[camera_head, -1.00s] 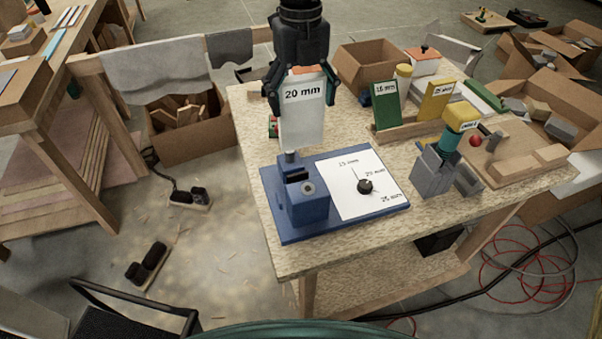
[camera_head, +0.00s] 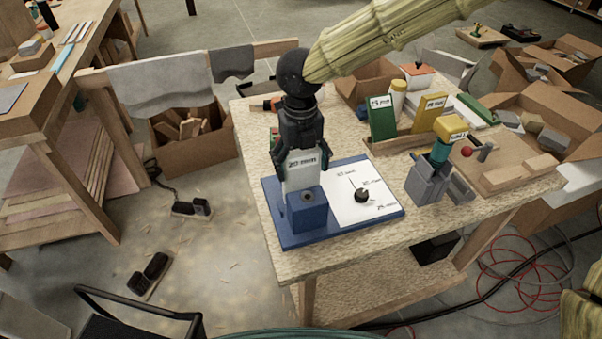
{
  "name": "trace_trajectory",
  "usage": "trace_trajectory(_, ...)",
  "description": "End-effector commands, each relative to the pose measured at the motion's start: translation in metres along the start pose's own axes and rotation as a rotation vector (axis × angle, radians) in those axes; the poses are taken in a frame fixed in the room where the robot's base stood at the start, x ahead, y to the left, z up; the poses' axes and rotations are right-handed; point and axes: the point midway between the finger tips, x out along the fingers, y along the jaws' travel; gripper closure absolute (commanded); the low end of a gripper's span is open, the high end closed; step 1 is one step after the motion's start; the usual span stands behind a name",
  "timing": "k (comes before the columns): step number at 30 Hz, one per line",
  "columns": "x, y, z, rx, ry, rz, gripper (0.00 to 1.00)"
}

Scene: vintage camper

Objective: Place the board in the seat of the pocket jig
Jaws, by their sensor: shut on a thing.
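My gripper (camera_head: 299,165) is shut on the white board (camera_head: 303,178) marked "20 mm" and holds it upright. The blue pocket jig (camera_head: 302,212) stands on its blue base plate at the front left of the workbench. The board's lower end is at the top of the jig block, and the slot is hidden by it. I cannot tell how deep the board sits. A white dial card (camera_head: 375,187) with a black knob (camera_head: 361,195) lies on the base plate to the right of the block.
A green board (camera_head: 382,117) and a yellow board (camera_head: 429,110) stand in a wooden rack behind the jig. A grey clamp (camera_head: 428,181) with a yellow-topped tool is to the right. Wooden blocks lie at the far right. Bench surface in front is clear.

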Motion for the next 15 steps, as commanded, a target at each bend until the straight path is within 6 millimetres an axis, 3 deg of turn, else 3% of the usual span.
trace_trajectory(9, 0.037, 0.0, -0.001, -0.001, 0.002, 0.0, 0.62)
trace_trajectory(15, 0.039, 0.0, 0.0, 0.0, 0.0, 0.001, 0.62)
